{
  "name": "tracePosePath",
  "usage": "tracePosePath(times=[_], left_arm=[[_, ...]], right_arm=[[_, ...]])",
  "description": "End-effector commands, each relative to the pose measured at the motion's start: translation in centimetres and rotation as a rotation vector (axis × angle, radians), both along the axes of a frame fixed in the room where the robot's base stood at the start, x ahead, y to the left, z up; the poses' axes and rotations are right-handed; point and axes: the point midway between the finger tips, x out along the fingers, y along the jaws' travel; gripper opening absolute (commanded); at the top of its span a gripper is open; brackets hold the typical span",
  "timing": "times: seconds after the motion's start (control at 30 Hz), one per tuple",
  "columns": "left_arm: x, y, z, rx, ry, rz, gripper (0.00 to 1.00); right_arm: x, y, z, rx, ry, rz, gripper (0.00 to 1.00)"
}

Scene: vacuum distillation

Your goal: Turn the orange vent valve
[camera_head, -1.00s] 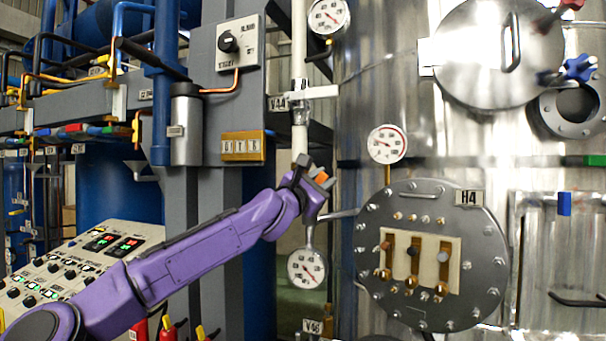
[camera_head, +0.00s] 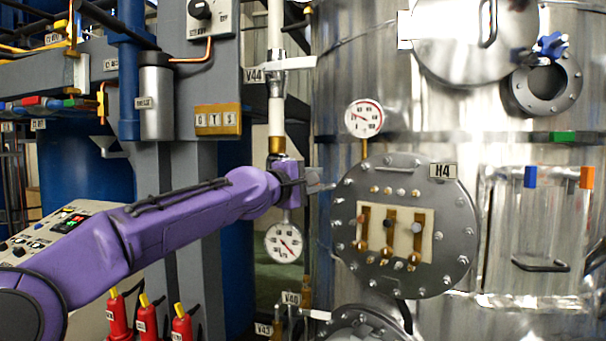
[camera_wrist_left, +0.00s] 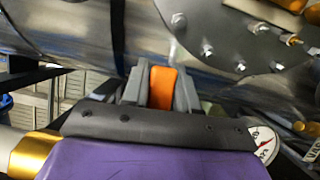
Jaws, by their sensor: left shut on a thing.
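The orange vent valve handle (camera_wrist_left: 162,88) shows in the left wrist view as an upright orange block between the grey fingers of my left gripper (camera_wrist_left: 161,90). The fingers are shut on it from both sides. In the head view, my left gripper (camera_head: 308,181) is by the vertical pipe, left of the round H4 flange (camera_head: 348,240) and above a dial gauge. The orange handle is hidden there behind my gripper. My right gripper is in neither view.
The dial gauge (camera_head: 284,243) hangs just below my left gripper. The white vertical pipe (camera_head: 276,110) with a gold fitting (camera_head: 277,145) stands close by. Another gauge (camera_head: 364,119) is above the flange. Red extinguishers (camera_head: 147,322) stand below my arm.

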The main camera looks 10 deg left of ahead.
Motion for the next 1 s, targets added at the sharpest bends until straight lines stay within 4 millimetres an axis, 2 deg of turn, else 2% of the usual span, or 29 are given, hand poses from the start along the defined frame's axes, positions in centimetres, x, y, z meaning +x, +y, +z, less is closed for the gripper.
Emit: tracePosePath(times=[0.3,0.77,0.8,0.83,1.0], left_arm=[[-0.07,-0.08,-0.77,0.088,-0.006,-0.002,0.00],[-0.03,-0.07,-1.00,0.102,-0.007,-0.002,0.00],[-0.03,-0.07,-1.00,0.102,-0.007,-0.002,0.41],[-0.03,-0.06,-0.99,0.102,-0.007,-0.001,0.49],[-0.05,-0.02,-0.88,0.098,-0.008,0.000,0.49]], right_arm=[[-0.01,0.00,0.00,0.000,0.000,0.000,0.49],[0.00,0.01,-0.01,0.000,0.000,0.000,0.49],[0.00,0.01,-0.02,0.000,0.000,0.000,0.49],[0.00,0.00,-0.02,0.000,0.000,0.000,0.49],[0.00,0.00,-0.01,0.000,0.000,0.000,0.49]])
